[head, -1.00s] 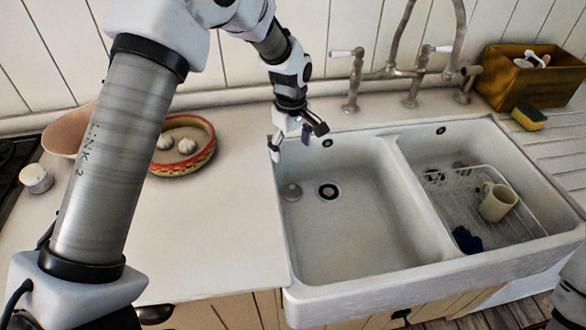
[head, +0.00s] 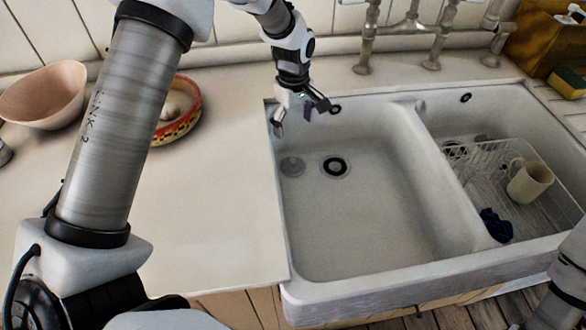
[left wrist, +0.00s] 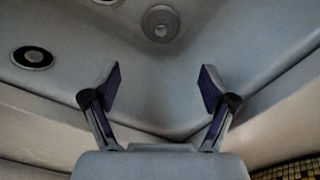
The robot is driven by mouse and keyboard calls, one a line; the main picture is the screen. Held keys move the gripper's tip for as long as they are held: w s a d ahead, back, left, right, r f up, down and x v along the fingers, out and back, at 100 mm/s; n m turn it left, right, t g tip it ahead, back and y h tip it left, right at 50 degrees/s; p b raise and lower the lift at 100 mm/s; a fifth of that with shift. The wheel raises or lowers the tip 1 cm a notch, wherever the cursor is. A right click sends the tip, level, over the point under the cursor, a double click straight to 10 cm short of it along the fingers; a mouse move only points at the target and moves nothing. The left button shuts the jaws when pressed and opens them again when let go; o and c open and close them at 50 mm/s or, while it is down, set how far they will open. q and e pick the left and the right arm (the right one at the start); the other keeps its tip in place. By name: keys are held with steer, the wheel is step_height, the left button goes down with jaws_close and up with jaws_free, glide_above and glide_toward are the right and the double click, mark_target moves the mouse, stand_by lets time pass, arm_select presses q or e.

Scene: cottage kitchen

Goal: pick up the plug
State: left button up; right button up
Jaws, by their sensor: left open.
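The plug (head: 292,167) is a small grey disc lying on the floor of the left sink basin (head: 370,225), near its left wall. It also shows at the top middle of the left wrist view (left wrist: 161,22). The drain (head: 335,166), a dark ring, is just right of it in the head view. My left gripper (head: 298,112) is open and empty at the basin's back left corner, above and behind the plug, not touching it. In the left wrist view its two fingers (left wrist: 158,84) are spread, with the plug beyond them. My right gripper is out of view.
The right basin has a wire rack with a beige mug (head: 530,182) and a blue cloth (head: 496,225). Taps (head: 430,45) stand behind the sink. A patterned bowl (head: 182,115) and a pink bowl (head: 45,95) are on the left counter. The left basin is otherwise clear.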

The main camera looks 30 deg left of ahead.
mark_target(293, 160)
arm_select(q)
step_height(293, 160, down, 14)
steer(key=shift+f+p, duration=0.2)
steer(key=shift+p, duration=0.15)
steer(key=shift+s+r, duration=0.1)
steer(key=shift+s, duration=0.1)
jaws_close()
